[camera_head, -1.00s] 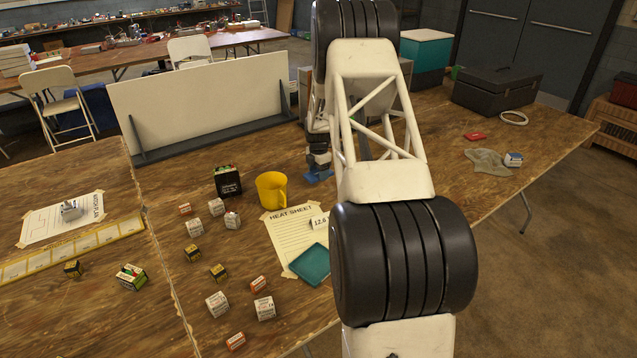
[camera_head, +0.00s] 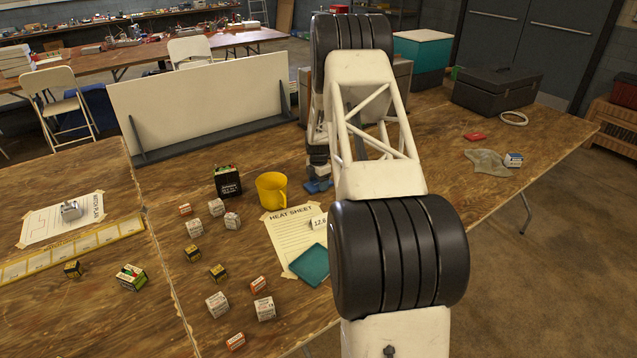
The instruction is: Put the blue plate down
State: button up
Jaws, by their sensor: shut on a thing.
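My gripper (camera_head: 318,171) is small in the view, beside my arm and right of the yellow mug, and mostly dark. A small blue piece, which looks like the blue plate (camera_head: 317,186), shows right at its fingertips. The gripper is shut on it. My arm hides part of the plate's right side. It is low over the wooden table, and I cannot tell whether it touches the wood.
A yellow mug (camera_head: 271,190) stands just left of the gripper. A teal square tray (camera_head: 309,265) lies on the heat sheet (camera_head: 290,238). Several small boxes and a black box (camera_head: 227,181) stand further left. A white panel (camera_head: 200,104) stands behind.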

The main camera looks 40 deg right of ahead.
jog(key=shift+f, duration=0.15)
jog(key=o, duration=1)
jog(key=shift+c, duration=0.2)
notch_tip(320, 180, up, 12)
dwell(0.7)
jog(key=shift+a+r, duration=0.1)
jog(key=shift+r, duration=0.15)
